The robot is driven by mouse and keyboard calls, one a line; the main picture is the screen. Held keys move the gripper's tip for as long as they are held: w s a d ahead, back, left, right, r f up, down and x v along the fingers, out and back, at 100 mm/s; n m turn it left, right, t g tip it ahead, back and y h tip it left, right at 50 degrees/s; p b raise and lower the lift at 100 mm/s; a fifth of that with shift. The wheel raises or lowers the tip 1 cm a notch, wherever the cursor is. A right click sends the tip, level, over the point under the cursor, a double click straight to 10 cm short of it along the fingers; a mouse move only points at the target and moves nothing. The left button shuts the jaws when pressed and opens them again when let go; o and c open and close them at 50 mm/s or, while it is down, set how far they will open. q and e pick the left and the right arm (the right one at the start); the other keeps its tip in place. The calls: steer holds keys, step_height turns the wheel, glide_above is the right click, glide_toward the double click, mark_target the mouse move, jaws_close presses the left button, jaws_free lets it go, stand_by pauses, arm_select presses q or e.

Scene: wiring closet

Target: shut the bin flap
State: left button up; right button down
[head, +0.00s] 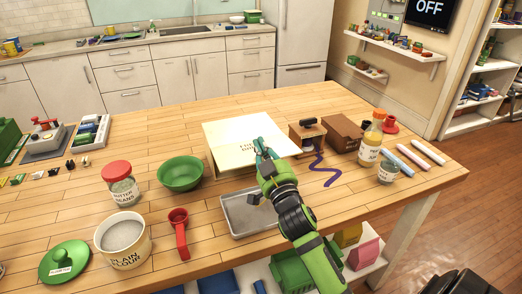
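A low box with a wide cream top panel (235,138) stands near the middle of the wooden table; it looks like the bin and its flap. The panel carries dark lettering, partly hidden by my gripper. How far the flap stands open is hard to tell. My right gripper (262,148), with teal fingertips on a green arm from the lower right, is over the panel's right front part. I cannot tell whether it touches the panel, or how far its fingers are apart. I see nothing held in it. My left gripper is not in view.
A metal tray (236,217) lies in front, partly under my arm. A green bowl (181,173), a jar (121,185) and a red scoop (179,232) are left. A small wooden box (307,137), brown box (344,134) and orange-capped bottle (371,139) stand right.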

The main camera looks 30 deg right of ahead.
steer(key=f+b, duration=0.2)
steer(key=shift+s+f+t+h+b, duration=0.1)
steer(key=shift+s+t+h+b, duration=0.1)
steer(key=shift+t+h+b, duration=0.15)
arm_select(q)
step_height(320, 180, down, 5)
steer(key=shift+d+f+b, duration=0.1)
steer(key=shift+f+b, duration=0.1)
steer(key=shift+b, duration=0.45)
arm_select(e)
steer(key=shift+s+a+f, duration=0.1)
steer(key=shift+s+f, duration=0.1)
steer(key=shift+f, duration=0.4)
steer(key=shift+s+f, duration=0.2)
steer(key=shift+f, duration=0.35)
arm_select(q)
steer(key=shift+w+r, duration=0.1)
